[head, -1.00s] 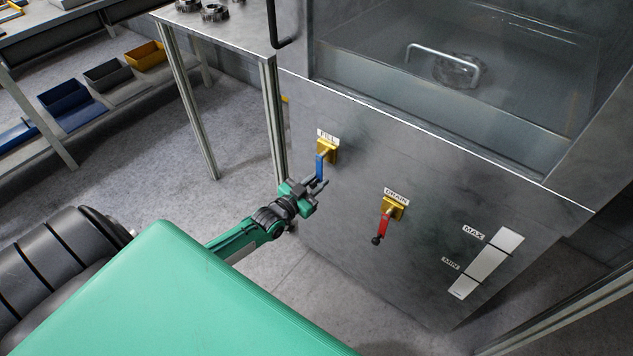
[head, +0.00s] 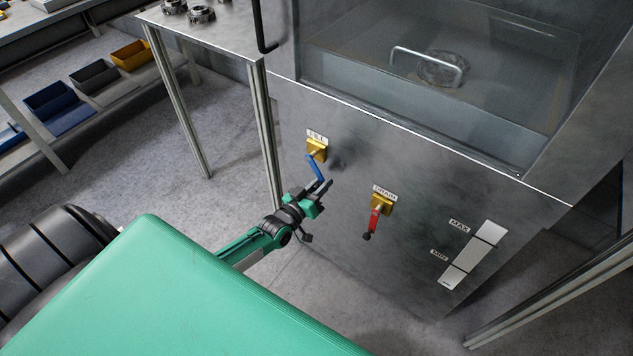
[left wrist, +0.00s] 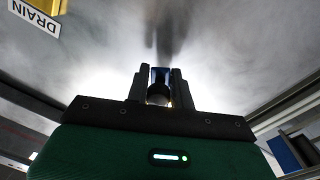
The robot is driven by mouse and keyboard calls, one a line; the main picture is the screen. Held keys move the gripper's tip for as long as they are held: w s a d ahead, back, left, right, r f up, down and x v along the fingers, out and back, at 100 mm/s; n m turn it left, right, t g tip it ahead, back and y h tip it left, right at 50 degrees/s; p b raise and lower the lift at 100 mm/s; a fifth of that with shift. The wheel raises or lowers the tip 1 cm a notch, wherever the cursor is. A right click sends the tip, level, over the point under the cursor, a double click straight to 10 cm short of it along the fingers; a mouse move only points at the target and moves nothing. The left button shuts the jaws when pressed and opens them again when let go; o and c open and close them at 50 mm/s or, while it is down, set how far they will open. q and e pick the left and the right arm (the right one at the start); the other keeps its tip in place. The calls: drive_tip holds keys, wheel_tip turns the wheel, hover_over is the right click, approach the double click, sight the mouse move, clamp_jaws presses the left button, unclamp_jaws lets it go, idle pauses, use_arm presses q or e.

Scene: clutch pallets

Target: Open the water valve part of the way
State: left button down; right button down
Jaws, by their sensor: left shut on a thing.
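The FILL valve has a yellow body (head: 316,149) and a blue lever handle (head: 315,168) on the front of the metal cabinet. The blue lever hangs down and tilts a little to the right at its lower end. My left gripper (head: 322,189) is shut on the lower end of this lever. In the left wrist view, the blue lever (left wrist: 160,74) shows between the two dark fingers, with a round dark end below it. The DRAIN valve (head: 381,203) sits lower right, with a red lever (head: 374,220) pointing down. My right gripper is not in view.
A level gauge (head: 474,254) marked MAX and MIN is at the cabinet's lower right. A glass-fronted chamber (head: 440,90) is above the valves. A metal table (head: 215,35) stands at left, with bins (head: 92,76) beyond. Floor left of the cabinet is clear.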

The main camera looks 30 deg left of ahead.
use_arm(q)
drive_tip(key=shift+d+r+n, duration=0.3)
drive_tip(key=shift+d+n, duration=0.1)
drive_tip(key=shift+n, duration=0.1)
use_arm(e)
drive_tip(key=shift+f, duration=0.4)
use_arm(q)
drive_tip(key=c, duration=1.3)
unclamp_jaws()
drive_tip(key=shift+o, duration=0.2)
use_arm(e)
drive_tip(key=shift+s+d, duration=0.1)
use_arm(q)
drive_tip(key=shift+s+a+f, duration=0.1)
drive_tip(key=shift+s, duration=0.45)
drive_tip(key=s+a, duration=0.1)
drive_tip(key=s, duration=1.1)
drive_tip(key=shift+s+a+f+p, duration=0.2)
drive_tip(key=shift+s+a+p, duration=0.1)
drive_tip(key=shift+a, duration=0.05)
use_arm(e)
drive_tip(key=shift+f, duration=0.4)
